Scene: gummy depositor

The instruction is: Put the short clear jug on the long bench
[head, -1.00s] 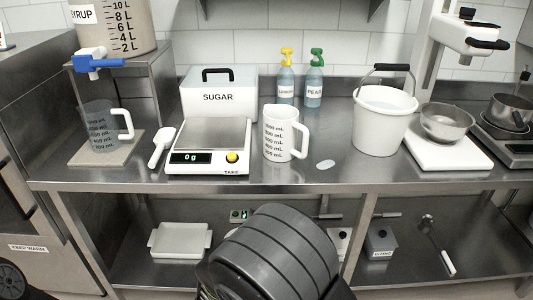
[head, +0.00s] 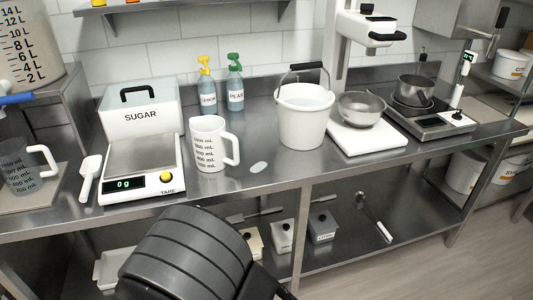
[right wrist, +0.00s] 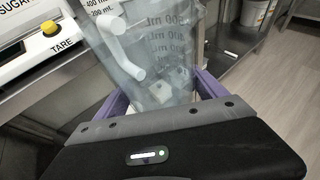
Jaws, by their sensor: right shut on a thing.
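In the right wrist view my right gripper (right wrist: 152,105) is shut on a clear jug (right wrist: 165,60) with a whitish handle and mL marks. The jug is tilted in that picture, in front of the bench's front side; I cannot see it in the head view, where my dark arm fills the bottom. The long bench (head: 285,165) is the steel counter across the head view. Another see-through jug (head: 22,170) with a white handle stands at the far left under the blue tap. My left gripper is not in view.
On the bench stand a scale (head: 140,165), sugar box (head: 140,113), white measuring jug (head: 208,145), bucket (head: 304,120), steel bowl (head: 361,108) and hot plate (head: 425,120). A small pale disc (head: 258,167) lies on bare steel between white jug and bucket.

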